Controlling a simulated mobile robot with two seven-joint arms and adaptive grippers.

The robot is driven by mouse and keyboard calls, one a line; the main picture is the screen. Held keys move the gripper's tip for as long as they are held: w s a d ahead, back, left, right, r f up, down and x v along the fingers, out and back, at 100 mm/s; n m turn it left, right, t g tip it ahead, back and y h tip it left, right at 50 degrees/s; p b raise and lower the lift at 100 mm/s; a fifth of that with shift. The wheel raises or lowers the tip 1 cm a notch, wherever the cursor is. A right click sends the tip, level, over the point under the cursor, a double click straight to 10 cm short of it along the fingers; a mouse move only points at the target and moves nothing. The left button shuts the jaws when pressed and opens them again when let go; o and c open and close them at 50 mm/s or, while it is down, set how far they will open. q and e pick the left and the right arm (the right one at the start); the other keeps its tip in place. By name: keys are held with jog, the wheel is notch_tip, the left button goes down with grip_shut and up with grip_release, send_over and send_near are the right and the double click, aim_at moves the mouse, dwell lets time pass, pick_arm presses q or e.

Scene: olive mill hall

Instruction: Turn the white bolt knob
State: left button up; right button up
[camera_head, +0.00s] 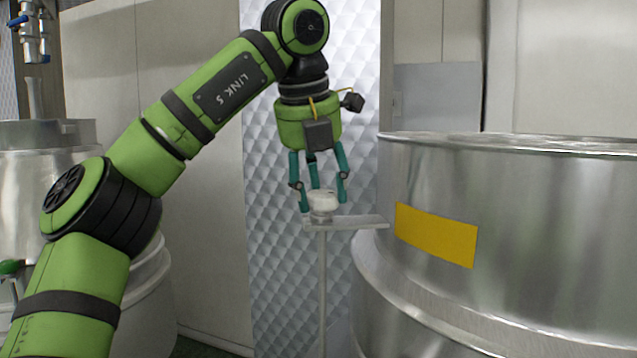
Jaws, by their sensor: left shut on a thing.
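The white bolt knob (323,202) sits upright on a small metal plate (352,222) on top of a thin metal post (322,285), near the middle of the camera_head view. My left gripper (322,199) points straight down over the knob. Its teal fingers are closed around the knob, partly covering its sides. The green left arm reaches in from the lower left. My right gripper is not in the view.
A large steel vat with a yellow label (436,235) stands close on the right of the post. Another steel tank (30,185) stands at the left behind my arm. A quilted metal panel (270,250) and pale wall panels are behind the post.

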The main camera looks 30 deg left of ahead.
pick_arm(q)
jog(key=shift+f, duration=0.25)
jog(key=o, duration=1)
jog(key=shift+o, duration=0.5)
jog(key=shift+w+a, duration=0.1)
jog(key=shift+w, duration=0.1)
jog(key=v, duration=0.7)
jog(key=shift+r, duration=0.25)
